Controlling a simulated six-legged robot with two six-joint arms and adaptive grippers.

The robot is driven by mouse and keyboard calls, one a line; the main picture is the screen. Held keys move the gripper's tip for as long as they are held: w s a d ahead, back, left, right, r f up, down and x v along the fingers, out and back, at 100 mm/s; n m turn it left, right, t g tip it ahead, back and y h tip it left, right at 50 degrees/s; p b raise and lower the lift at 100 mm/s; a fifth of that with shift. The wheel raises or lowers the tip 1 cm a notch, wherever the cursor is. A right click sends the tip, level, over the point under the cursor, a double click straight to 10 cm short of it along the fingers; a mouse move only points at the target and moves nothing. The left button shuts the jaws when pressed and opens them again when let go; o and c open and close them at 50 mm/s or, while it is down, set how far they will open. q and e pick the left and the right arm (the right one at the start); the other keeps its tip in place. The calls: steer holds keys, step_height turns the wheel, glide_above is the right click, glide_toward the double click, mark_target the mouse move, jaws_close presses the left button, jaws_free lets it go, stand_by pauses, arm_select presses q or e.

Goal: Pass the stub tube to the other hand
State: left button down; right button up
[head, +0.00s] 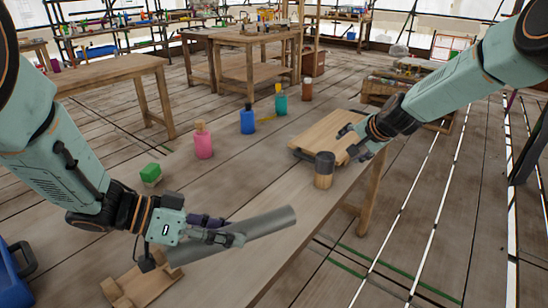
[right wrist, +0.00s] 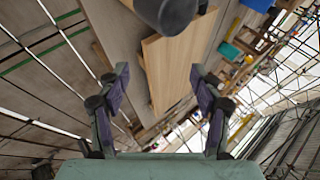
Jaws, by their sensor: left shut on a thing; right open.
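The stub tube (head: 265,223) is a plain grey cylinder in the head view, slanting up to the right above the near part of the bench. My left gripper (head: 232,239) is shut on it around its middle, and its fingers hide part of the tube. My right gripper (head: 356,143) is open and empty, over the wooden board at the right of the bench, well apart from the tube. In the right wrist view its two fingers (right wrist: 158,78) are spread wide with nothing between them. I cannot make out the tube in that view.
A wooden cylinder with a dark top (head: 324,170) stands just left of my right gripper, beside the wooden board (head: 318,130). A green block (head: 150,172), pink bottle (head: 203,143), blue bottle (head: 247,120) and teal bottle (head: 280,102) line the bench's far side. A wooden fixture (head: 145,284) lies near left.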

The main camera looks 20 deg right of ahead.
arm_select(q)
steer(key=shift+d, duration=0.15)
arm_select(e)
steer(key=a+r+m+g+y, duration=0.1)
steer(key=a+r+m+y, duration=0.1)
steer(key=r, duration=1.1)
steer(key=a+r+m+y, duration=0.1)
steer(key=r+m, duration=0.1)
steer(key=r, duration=1)
arm_select(q)
steer(key=shift+w, duration=0.1)
arm_select(e)
steer(key=g, duration=1.1)
glide_toward(259, 216)
steer(key=shift+y, duration=0.5)
steer(key=x, duration=1)
steer(key=shift+s+d+f, duration=0.2)
steer(key=shift+d+f, duration=0.1)
steer(key=shift+f, duration=0.1)
